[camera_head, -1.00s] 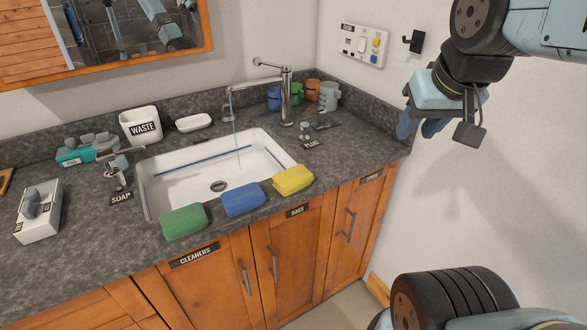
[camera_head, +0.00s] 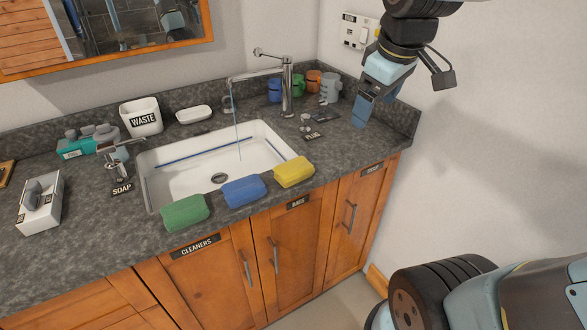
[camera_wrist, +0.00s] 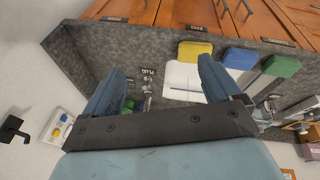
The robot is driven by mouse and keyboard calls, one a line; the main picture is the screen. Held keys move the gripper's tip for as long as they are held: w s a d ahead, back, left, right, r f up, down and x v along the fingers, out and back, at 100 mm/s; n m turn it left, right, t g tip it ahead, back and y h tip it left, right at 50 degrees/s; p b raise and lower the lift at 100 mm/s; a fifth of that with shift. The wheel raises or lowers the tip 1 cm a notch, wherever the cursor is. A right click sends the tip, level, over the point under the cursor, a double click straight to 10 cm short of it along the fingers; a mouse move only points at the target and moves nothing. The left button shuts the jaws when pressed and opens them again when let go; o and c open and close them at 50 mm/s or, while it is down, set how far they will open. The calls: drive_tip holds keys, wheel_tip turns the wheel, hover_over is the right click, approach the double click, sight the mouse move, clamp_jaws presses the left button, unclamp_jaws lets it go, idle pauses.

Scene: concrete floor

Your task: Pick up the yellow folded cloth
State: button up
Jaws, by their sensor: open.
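The yellow folded cloth (camera_head: 294,171) lies on the front rim of the sink, at the right end of a row with a blue cloth (camera_head: 244,191) and a green cloth (camera_head: 185,213). In the wrist view the yellow cloth (camera_wrist: 195,50) is beyond my fingertips, near the counter's front edge. My gripper (camera_head: 362,108) is above the right end of the counter, to the right of the yellow cloth and apart from it. In the wrist view my gripper's two fingers (camera_wrist: 160,78) are spread wide with nothing between them.
The white sink (camera_head: 160,178) has a tap (camera_head: 287,85) with running water. Several cups (camera_head: 329,88) stand in the back right corner. A soap dispenser (camera_head: 117,160) and a waste bin (camera_head: 141,117) are at left. The right wall is close to my arm.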

drive_tip(key=w+a+f+n+g, duration=0.2)
drive_tip(key=w+a+f+n, duration=0.1)
drive_tip(key=w+a+n, duration=0.4)
drive_tip(key=n+g, duration=0.2)
drive_tip(key=n, duration=0.7)
hover_over(293, 166)
wheel_tip(293, 166, down, 6)
drive_tip(key=f, duration=0.7)
drive_tip(key=shift+s+a+f, duration=0.1)
drive_tip(key=shift+s+f, duration=0.1)
drive_tip(key=shift+f, duration=0.1)
drive_tip(key=shift+w+f, duration=0.15)
drive_tip(key=shift+f, duration=3)
drive_tip(key=c, duration=1.1)
drive_tip(key=shift+r, duration=0.1)
drive_tip(key=shift+c, duration=0.2)
